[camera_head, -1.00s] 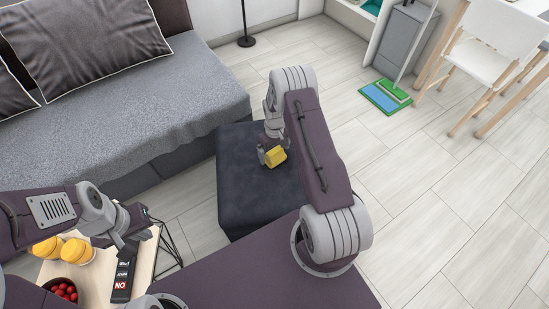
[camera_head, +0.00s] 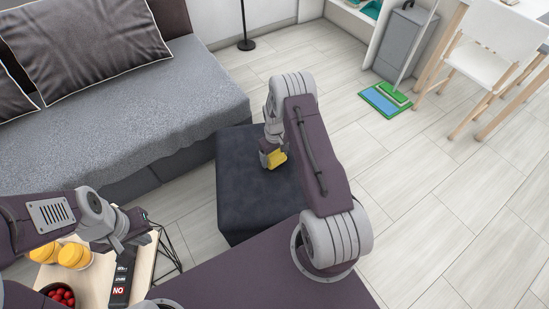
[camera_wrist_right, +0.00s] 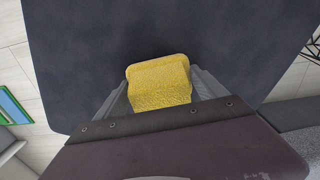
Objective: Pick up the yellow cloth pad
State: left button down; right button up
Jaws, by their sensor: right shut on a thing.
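The yellow cloth pad (camera_head: 278,158) is at my right gripper (camera_head: 269,160), over the dark ottoman (camera_head: 240,190). In the right wrist view the pad (camera_wrist_right: 160,84) sits between the two grey fingers of the right gripper (camera_wrist_right: 160,95), which is shut on it. The ottoman top (camera_wrist_right: 240,35) fills the background there. I cannot tell whether the pad touches the ottoman. My left gripper (camera_head: 130,240) hangs above a small wooden table at the lower left, far from the pad. Its fingers are small and overlap in view, so its opening is unclear.
Floor between is clear.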

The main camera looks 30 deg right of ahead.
notch_tip(320, 180, up, 3)
jog(key=shift+f+p, duration=0.15)
jog(key=shift+p, duration=0.25)
jog(key=s+a+r+p, duration=0.3)
jog(key=s+a+r, duration=0.2)
jog(key=s, duration=0.5)
jog(key=shift+s+a+r+p, duration=0.2)
jog(key=shift+r+p, duration=0.1)
jog(key=shift+r, duration=0.5)
jog(key=o, duration=0.4)
jog(key=shift+c, duration=1.1)
